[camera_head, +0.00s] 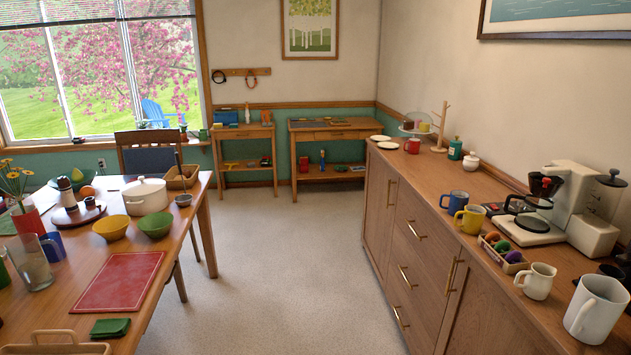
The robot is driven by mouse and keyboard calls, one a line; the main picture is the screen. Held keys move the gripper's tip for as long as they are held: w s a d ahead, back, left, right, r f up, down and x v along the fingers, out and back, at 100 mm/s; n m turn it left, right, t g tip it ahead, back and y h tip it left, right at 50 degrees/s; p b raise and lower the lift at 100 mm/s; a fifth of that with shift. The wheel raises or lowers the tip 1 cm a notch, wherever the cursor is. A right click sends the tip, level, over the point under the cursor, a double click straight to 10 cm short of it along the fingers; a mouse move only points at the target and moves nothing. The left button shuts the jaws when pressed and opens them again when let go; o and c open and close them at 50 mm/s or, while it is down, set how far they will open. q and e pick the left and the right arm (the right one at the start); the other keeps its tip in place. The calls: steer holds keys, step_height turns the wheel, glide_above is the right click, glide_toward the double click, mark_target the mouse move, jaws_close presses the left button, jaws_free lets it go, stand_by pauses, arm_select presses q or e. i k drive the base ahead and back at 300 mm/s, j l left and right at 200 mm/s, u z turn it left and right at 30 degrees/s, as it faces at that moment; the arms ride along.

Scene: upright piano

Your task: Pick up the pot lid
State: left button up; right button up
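A white pot (147,205) stands on the wooden table at the left, towards its far end. Its white pot lid (144,187) sits on top of the pot, with a small knob in the middle. Neither of my grippers shows in the head view, so their place relative to the lid cannot be seen.
A yellow bowl (111,228) and a green bowl (156,224) stand just in front of the pot. A wooden box (182,178) is behind it, and a round tray (78,214) is to its left. Open floor (270,270) lies between table and sideboard (425,240).

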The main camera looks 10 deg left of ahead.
mark_target(144, 187)
steer(key=i+u, duration=0.45)
steer(key=i+l+u, duration=0.1)
steer(key=i+u, duration=0.3)
steer(key=i+l+u, duration=0.25)
steer(key=i+u, duration=0.2)
steer(key=i+l+u, duration=0.45)
steer(key=k+j, duration=0.05)
steer(key=j, duration=0.05)
